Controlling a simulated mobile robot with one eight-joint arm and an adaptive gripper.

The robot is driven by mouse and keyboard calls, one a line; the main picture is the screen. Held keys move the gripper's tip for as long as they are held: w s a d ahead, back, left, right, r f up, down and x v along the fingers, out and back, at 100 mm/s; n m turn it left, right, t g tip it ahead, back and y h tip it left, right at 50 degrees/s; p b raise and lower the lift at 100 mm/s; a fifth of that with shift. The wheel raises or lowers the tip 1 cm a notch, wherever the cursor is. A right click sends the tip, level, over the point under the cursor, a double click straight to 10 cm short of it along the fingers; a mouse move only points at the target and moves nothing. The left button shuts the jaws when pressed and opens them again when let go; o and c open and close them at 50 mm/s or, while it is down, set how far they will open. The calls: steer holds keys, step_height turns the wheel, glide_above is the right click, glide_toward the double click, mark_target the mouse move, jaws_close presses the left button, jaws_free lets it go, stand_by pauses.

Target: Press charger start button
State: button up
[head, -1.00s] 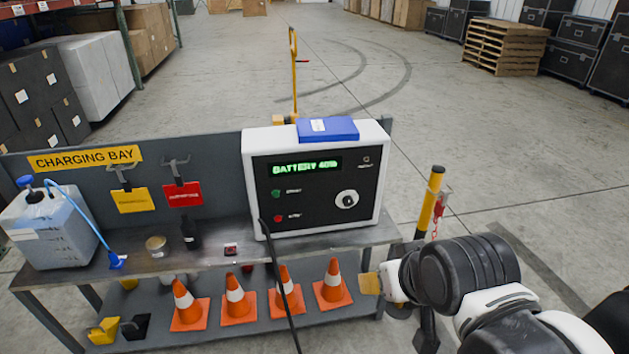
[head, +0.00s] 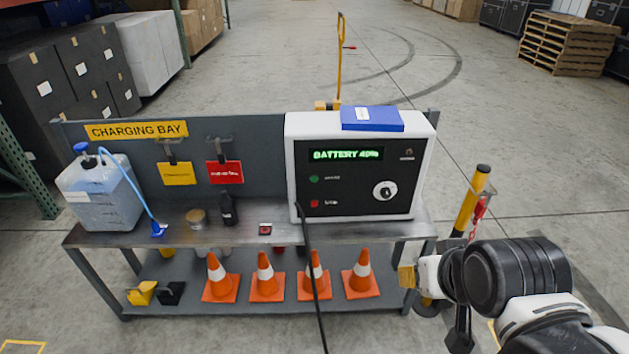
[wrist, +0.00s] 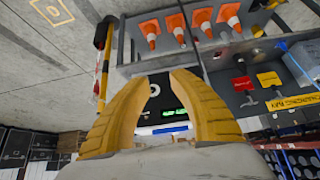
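The charger (head: 350,208) is a white box with a black front, standing at the right end of the bench. Its green display reads BATTERY with a blurred number. A green button (head: 314,179) sits above a red button (head: 314,203) on the left of the panel, with a white round dial (head: 385,191) at right. The button labels are too blurred to read. My gripper (head: 407,276) is low, in front of the bench's right end, below and right of the panel. In the wrist view its yellow fingers (wrist: 161,78) stand apart and empty, with the charger partly visible between them.
A blue box (head: 372,118) lies on the charger. A black cable (head: 314,265) hangs before the panel's left edge. A yellow post (head: 479,190) stands right of the bench (head: 180,232). Orange cones (head: 265,277) fill the lower shelf. A jug (head: 100,195) stands at left.

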jaws_close()
stand_by(1.0)
